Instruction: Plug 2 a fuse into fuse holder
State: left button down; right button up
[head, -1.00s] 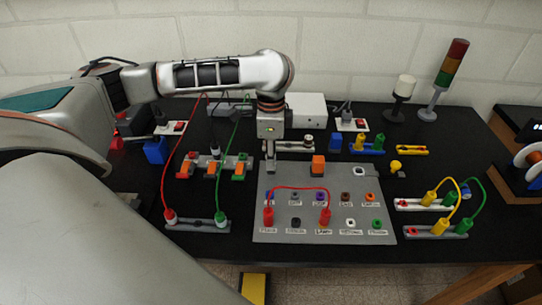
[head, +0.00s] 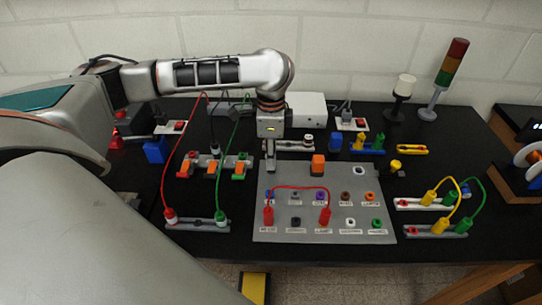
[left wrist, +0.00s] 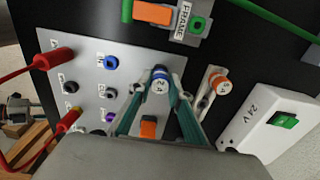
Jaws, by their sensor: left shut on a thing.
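My left gripper (head: 271,168) hangs over the top left corner of the grey socket panel (head: 325,232). In the left wrist view its fingers (left wrist: 158,84) are shut on a blue-capped fuse (left wrist: 160,77) marked 2 A. A narrow grey strip (head: 288,146) lies just behind the panel; it shows partly in the left wrist view (left wrist: 203,104), with an orange cap (left wrist: 220,84) at one end. I cannot tell for certain which part is the fuse holder. The fuse's lower end is hidden. My right gripper is not in view.
A red lead (head: 299,187) arches over the panel between two red plugs. An orange block (head: 318,165) stands on the panel. A white 24 V box (left wrist: 265,125) with a green switch is nearby. Red and green leads rise at the left; yellow and green leads stand at the right.

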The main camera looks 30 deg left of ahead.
pick_arm(q)
jog(key=shift+f, duration=0.55)
dwell(0.7)
jog(key=c, duration=1.8)
grip_release()
jog(key=shift+o, duration=0.2)
notch_tip(320, 180, up, 12)
